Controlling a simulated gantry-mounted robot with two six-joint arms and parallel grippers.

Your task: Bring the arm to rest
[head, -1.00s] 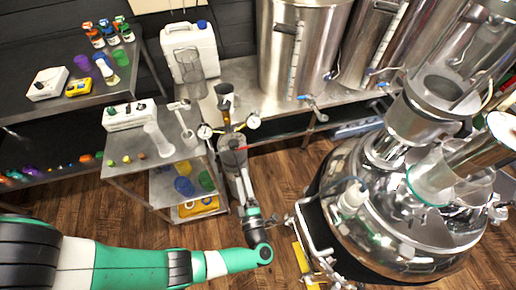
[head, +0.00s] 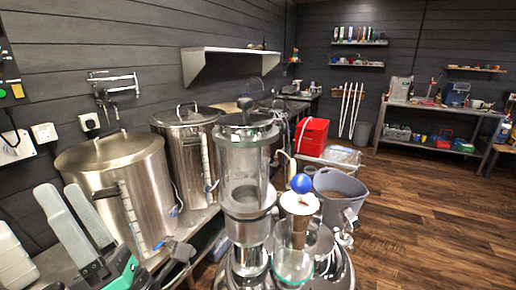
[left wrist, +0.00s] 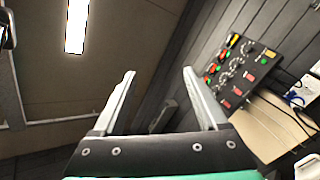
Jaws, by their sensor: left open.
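My left gripper (head: 60,192) is at the lower left of the head view, its two grey fingers pointing up and apart. It is open with nothing between the fingers. In the left wrist view the open fingers (left wrist: 159,76) frame empty space, with a dark panelled wall and ceiling beyond. My right gripper is not in view.
Steel kettles (head: 118,196) stand close to the right of my left gripper, before the dark wall. A glass and steel vessel (head: 247,180) stands mid-picture. A control panel (left wrist: 236,70) is on the wall. Open wooden floor (head: 425,215) lies at the right.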

